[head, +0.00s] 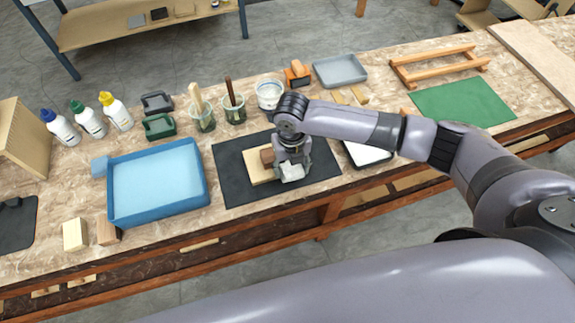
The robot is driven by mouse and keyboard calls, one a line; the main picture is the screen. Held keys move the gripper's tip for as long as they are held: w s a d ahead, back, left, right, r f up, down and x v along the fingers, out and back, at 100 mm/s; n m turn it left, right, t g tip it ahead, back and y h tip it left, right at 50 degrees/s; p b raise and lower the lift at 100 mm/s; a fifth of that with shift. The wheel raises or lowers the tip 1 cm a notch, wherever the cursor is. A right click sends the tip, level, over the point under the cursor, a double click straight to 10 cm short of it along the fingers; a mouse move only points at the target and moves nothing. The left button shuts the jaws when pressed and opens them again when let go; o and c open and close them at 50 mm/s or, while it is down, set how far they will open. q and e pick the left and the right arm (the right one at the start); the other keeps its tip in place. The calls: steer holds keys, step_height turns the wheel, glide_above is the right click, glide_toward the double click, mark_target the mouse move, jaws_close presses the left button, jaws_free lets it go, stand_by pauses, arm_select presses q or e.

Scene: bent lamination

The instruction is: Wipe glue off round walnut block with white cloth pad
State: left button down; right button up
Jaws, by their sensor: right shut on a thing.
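My right gripper (292,168) points down over the dark mat (232,183) and is shut on the white cloth pad (292,172). The round walnut block (267,157) is a small brown piece just left of the gripper, on or against a pale wooden board (258,172) on the mat. The gripper hides part of the block, so I cannot tell whether the pad touches it. Any glue on it is too small to see. My left gripper is not in view.
A blue tray (112,190) stands left of the mat. Glue bottles (88,119) and jars with brushes (203,116) line the back. A white tray (366,154) lies right of the gripper, and a green mat (462,103) lies farther right. The mat's front left is clear.

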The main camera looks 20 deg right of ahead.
steer(key=shift+f, duration=0.3)
stand_by(0.5)
steer(key=shift+a, duration=0.15)
steer(key=shift+a+r, duration=0.15)
steer(key=shift+a, duration=0.55)
steer(key=shift+a, duration=0.1)
steer(key=shift+s+a, duration=0.1)
steer(key=shift+a, duration=0.7)
steer(key=shift+a, duration=0.1)
steer(key=shift+s+a+f, duration=0.1)
steer(key=shift+a+f, duration=0.15)
steer(key=shift+a, duration=0.35)
steer(key=shift+d+p, duration=0.6)
steer(key=shift+d, duration=0.35)
